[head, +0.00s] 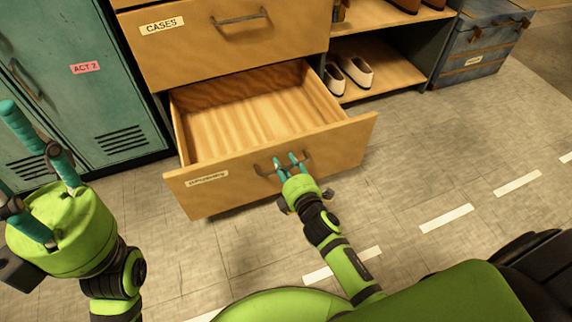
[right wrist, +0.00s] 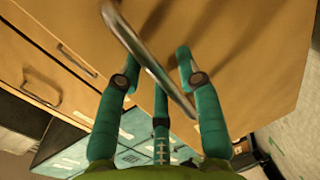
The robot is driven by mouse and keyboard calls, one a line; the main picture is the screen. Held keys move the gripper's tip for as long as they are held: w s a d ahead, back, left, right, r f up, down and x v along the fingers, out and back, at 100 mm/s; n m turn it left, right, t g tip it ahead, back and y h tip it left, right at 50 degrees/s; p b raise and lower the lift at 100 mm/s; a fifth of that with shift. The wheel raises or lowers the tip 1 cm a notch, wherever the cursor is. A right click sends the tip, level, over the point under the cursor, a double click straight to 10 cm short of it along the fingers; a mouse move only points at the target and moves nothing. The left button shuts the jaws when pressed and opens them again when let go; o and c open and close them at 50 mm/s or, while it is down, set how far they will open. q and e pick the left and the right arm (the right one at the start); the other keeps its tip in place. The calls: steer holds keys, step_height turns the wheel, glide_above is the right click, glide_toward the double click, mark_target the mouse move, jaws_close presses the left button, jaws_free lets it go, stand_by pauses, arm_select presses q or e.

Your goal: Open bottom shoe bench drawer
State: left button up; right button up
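The bottom drawer (head: 230,190) of the wooden bench is pulled well out and looks empty inside. Its front has a small label and a dark bar handle (head: 265,169). My right gripper (head: 287,163) is at this handle, with teal fingers spread apart. In the right wrist view the handle (right wrist: 150,60) runs diagonally between the fingers, which show clear gaps beside it. My left gripper (head: 45,150) is at the left edge of the head view, with fingers apart and nothing between them, away from the bench.
A shut drawer labelled CASES (head: 190,45) is above the open one. Teal lockers (head: 85,85) stand left. White shoes (head: 350,72) sit on an open shelf at right, beside a blue trunk (head: 485,40). The floor right of the drawer is clear.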

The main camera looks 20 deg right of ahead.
steer(key=shift+s, duration=0.15)
steer(key=v, duration=1.1)
steer(key=shift+s, duration=0.35)
